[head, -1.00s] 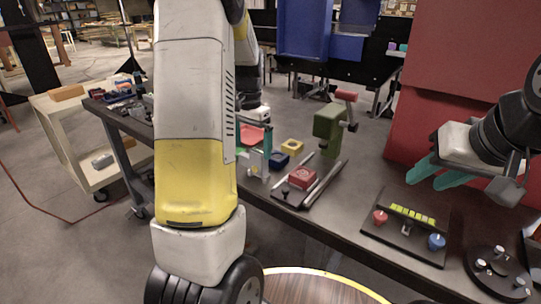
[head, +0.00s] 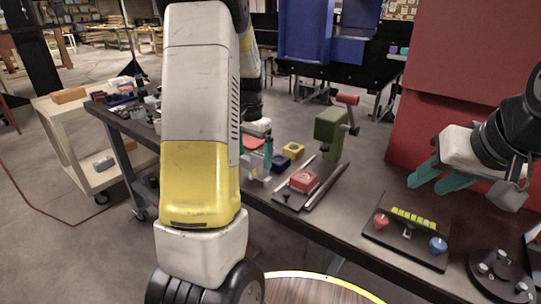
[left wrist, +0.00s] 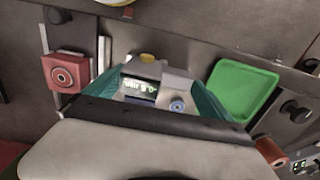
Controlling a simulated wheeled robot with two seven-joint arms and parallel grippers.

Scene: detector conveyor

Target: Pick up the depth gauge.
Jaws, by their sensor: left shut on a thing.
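The depth gauge (left wrist: 155,82) is a light grey body with a small digital display and a blue round button in the left wrist view. It sits between the two teal fingers of my left gripper (left wrist: 150,95), which is shut on it. In the head view my left gripper (head: 257,158) is partly hidden behind my own arm, over the left part of the bench, and the gauge is hard to make out. My right gripper (head: 440,180) is empty, its teal fingers apart, above the right side of the bench.
A red block (head: 303,180) lies on a dark fixture beside the green press (head: 329,130). Yellow (head: 294,150) and blue (head: 280,163) blocks stand close by. A green tray (left wrist: 241,90) is right of my left gripper. A panel (head: 408,236) with red and blue knobs lies further right.

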